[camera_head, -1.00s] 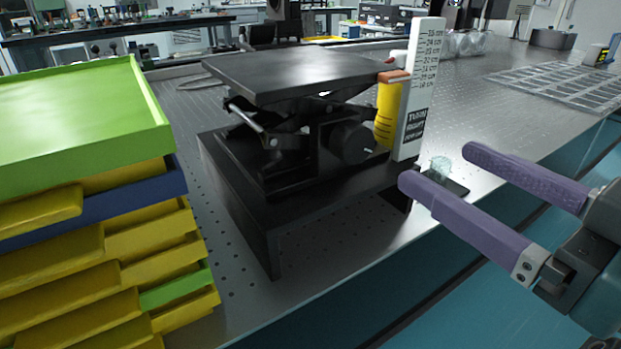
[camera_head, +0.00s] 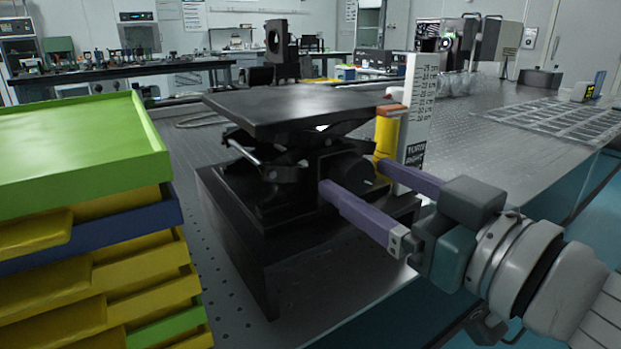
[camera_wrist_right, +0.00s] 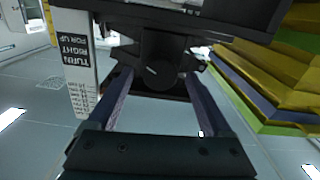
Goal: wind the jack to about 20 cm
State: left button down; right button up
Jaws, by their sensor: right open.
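The black lab jack (camera_head: 290,110) stands on a black stand (camera_head: 250,230) with its flat top plate raised partway. Its round black knob (camera_head: 350,172) faces my right gripper; the knob also shows in the right wrist view (camera_wrist_right: 160,72). A white height scale (camera_head: 418,110) stands beside the jack, with a yellow and orange pointer piece (camera_head: 388,135) next to it. My right gripper (camera_head: 365,177) is open, with its purple fingers on either side of the knob; contact cannot be told. In the wrist view the scale label reads "TURN RIGHT FOR UP". My left gripper is not in view.
A stack of green, blue and yellow trays (camera_head: 90,240) stands close on the left. A perforated optical table (camera_head: 470,135) spreads behind and right, with a flat grid panel (camera_head: 560,122) on it. Glassware and equipment stand farther back.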

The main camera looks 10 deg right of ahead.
jog(key=shift+w, duration=0.1)
jog(key=shift+c, duration=0.2)
grip_shut()
dwell(0.5)
jog(key=shift+n, duration=0.3)
jog(key=n+p, duration=0.1)
jog(key=n, duration=0.1)
jog(key=shift+r+n, duration=0.1)
jog(key=shift+n, duration=0.3)
jog(key=shift+n+p, duration=0.35)
jog(key=shift+n, duration=1.45)
jog(key=shift+a, duration=0.1)
jog(key=shift+o, duration=0.2)
grip_release()
